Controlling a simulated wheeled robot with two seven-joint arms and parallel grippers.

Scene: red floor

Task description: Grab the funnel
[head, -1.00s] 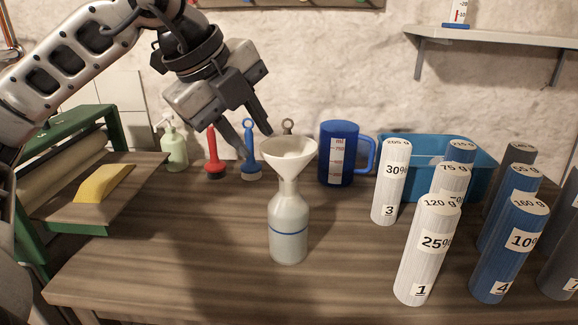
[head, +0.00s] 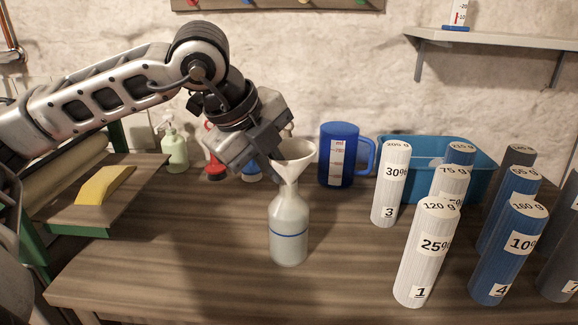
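The white funnel (head: 295,156) sits upright with its spout in the neck of a pale bottle (head: 289,232), which has a blue line around it and stands on the table. My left gripper (head: 281,158) comes in from the upper left and is right at the left side of the funnel's rim. One fingertip shows just in front of the rim's left edge; the other is mostly hidden. I cannot tell whether the fingers touch the funnel or have closed on it. My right gripper is not in view.
A blue measuring mug (head: 339,154) stands behind and right of the bottle. Several labelled cylinders, such as the white one (head: 425,255), fill the right side before a blue bin (head: 425,150). The front-left table is clear.

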